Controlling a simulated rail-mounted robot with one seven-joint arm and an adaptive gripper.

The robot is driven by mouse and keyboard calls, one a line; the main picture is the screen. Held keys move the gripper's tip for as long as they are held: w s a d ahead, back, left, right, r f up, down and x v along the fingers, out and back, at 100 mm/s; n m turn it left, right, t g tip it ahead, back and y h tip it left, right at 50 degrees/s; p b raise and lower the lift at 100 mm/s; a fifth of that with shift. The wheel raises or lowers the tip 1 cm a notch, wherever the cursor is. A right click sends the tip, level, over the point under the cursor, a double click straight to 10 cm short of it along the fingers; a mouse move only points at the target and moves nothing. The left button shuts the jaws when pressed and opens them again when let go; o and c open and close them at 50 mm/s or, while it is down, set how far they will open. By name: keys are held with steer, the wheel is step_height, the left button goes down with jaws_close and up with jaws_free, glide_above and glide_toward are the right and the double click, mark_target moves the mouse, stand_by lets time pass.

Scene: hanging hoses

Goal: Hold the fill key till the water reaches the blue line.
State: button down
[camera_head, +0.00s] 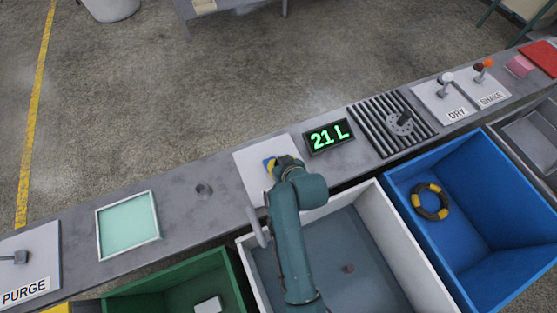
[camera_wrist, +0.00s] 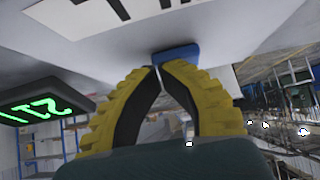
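My gripper (camera_wrist: 160,68) is shut, its two yellow fingers meeting at the tips with nothing seen between them. The tips are at a blue key (camera_wrist: 178,54) on a pale panel and seem to touch it; how far it is pressed I cannot tell. In the head view my gripper (camera_head: 271,164) is mostly hidden by my arm, over the white panel (camera_head: 250,176). A display (camera_head: 329,137) reads 21 L in green; it also shows upside down in the wrist view (camera_wrist: 38,103). The white-walled tank (camera_head: 393,236) below holds grey-blue water (camera_head: 345,240). I cannot make out a blue line.
Right of the display are a ribbed grate (camera_head: 373,127) and the DRY (camera_head: 446,82) and SHAKE (camera_head: 479,69) levers. A blue bin (camera_head: 490,230) holds a black-and-yellow ring (camera_head: 430,201). A green bin (camera_head: 170,290) and the PURGE lever (camera_head: 18,257) are left.

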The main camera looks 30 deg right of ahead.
steer(key=r+p, duration=0.4)
steer(key=shift+s+r, duration=0.35)
steer(key=shift+s, duration=0.05)
steer(key=p+v, duration=0.2)
steer(key=v, duration=0.6)
steer(key=shift+s+r, duration=0.25)
steer(key=shift+s, duration=0.05)
